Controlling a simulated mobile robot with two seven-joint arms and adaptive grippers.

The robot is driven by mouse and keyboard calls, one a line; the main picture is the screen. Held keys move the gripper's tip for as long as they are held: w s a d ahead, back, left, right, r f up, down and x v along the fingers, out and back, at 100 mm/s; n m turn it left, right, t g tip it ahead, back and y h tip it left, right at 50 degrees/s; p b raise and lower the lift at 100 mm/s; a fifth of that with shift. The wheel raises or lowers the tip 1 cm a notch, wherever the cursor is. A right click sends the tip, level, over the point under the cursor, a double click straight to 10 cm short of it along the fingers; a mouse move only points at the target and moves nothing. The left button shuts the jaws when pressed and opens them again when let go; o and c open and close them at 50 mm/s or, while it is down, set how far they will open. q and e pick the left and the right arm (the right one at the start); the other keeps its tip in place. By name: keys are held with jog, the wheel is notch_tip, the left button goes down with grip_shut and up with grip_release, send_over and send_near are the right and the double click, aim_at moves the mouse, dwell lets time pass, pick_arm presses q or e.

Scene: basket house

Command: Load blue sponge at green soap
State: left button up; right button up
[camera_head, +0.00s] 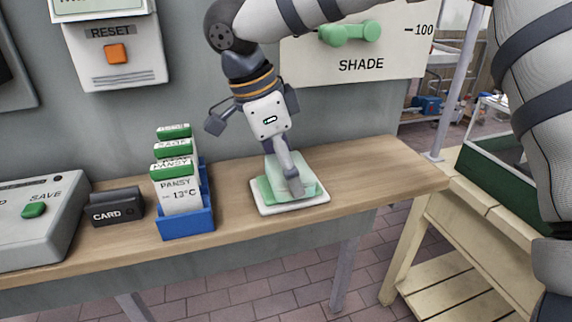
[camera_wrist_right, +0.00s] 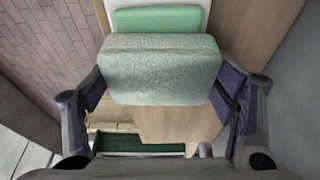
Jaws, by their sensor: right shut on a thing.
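The sponge (camera_wrist_right: 160,70), a pale blue-green block with a rough surface, is held between the fingers of my right gripper (camera_wrist_right: 160,92). In the head view the right gripper (camera_head: 284,172) points down over the white tray (camera_head: 292,209) on the wooden counter, and a finger partly hides the sponge (camera_head: 274,176). The green soap (camera_head: 313,188) is a smooth light green slab on the tray, at the sponge. It also shows beyond the sponge in the right wrist view (camera_wrist_right: 156,18). I cannot tell whether sponge and soap touch. My left gripper is not in view.
A blue holder (camera_head: 187,222) with green-topped seed cards stands left of the tray, beside a dark card reader (camera_head: 116,206) and a grey SAVE box (camera_head: 42,225). The wall is close behind. The counter (camera_head: 375,168) is clear to the right.

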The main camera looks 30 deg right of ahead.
jog(key=shift+f, duration=0.15)
dwell(0.3)
jog(key=shift+r, duration=3.6)
jog(key=shift+f, duration=0.1)
